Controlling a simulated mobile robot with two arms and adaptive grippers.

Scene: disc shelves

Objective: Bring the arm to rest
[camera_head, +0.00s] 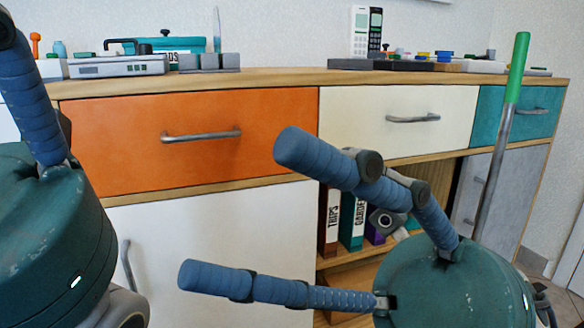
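My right gripper (238,210) is at the lower right, in front of the cabinet. Its blue fingers are spread wide apart, pointing left, with nothing between them. My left gripper (38,125) is at the left edge. One blue finger points up and its tip is cut off by the frame; any other finger is out of view, so I cannot tell whether it is open or shut. No object shows in it. Both grippers appear clear of the cabinet front.
A wooden cabinet has an orange drawer (225,115), a white drawer (450,105) and a teal drawer (545,100), all shut. Binders (352,218) stand on an open shelf. Tools and a white phone-like device (361,30) sit on top. A green-tipped rod (515,70) rises behind my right gripper.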

